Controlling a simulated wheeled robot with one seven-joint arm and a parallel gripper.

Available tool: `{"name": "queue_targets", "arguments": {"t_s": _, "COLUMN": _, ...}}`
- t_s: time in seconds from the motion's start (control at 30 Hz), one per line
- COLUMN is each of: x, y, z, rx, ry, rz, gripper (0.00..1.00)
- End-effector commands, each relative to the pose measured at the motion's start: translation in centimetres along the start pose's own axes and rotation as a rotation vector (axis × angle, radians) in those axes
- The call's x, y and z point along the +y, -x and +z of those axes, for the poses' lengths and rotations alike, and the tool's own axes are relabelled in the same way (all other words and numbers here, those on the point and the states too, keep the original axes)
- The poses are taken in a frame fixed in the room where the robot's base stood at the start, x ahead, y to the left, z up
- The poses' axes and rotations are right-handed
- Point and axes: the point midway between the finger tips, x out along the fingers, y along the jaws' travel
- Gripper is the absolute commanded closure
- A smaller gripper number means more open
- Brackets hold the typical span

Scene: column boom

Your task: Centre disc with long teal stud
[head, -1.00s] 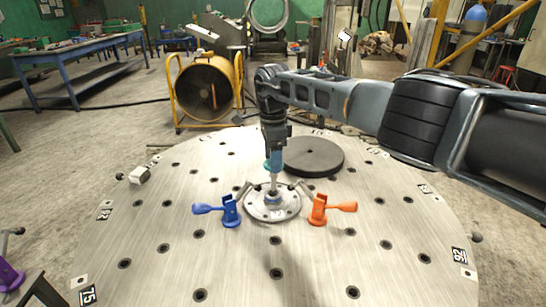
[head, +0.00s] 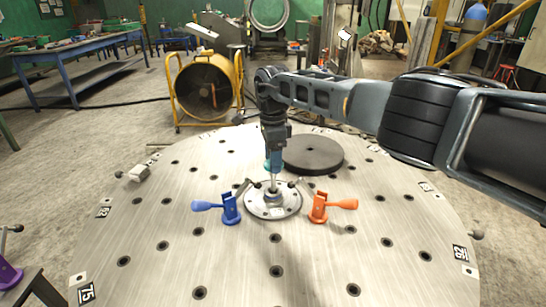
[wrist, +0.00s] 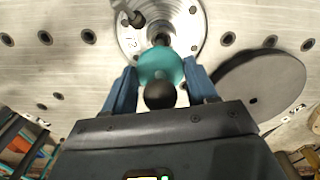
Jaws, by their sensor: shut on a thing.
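My gripper (head: 274,162) is shut on the long teal stud, holding it by its round teal head (wrist: 160,66), which sits between the blue fingers in the wrist view. The stud's thin metal shaft (head: 274,183) points down, about upright, over the middle of the silver round hub plate (head: 258,209). Its lower end meets the raised centre of the hub; I cannot tell how deep it sits. The dark grey disc (head: 314,154) lies flat on the table behind and right of the hub, apart from it. It also shows at the right of the wrist view (wrist: 262,82).
The round metal table (head: 180,235) has many holes. A blue clamp (head: 229,209) stands left of the hub and an orange clamp (head: 319,208) right of it. A small pale block (head: 139,173) is at the left rim. The front of the table is clear.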

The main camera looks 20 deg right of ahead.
Motion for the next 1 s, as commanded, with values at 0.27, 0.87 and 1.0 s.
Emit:
{"name": "queue_targets", "arguments": {"t_s": 0.27, "x": 0.0, "y": -0.7, "z": 0.0, "rx": 0.0, "ry": 0.0, "rz": -0.001, "gripper": 0.74}}
{"name": "queue_targets", "arguments": {"t_s": 0.87, "x": 0.0, "y": -2.0, "z": 0.0, "rx": -0.001, "ry": 0.0, "rz": -0.001, "gripper": 0.74}}
{"name": "queue_targets", "arguments": {"t_s": 1.0, "x": 0.0, "y": -2.3, "z": 0.0, "rx": -0.001, "ry": 0.0, "rz": -0.001, "gripper": 0.74}}
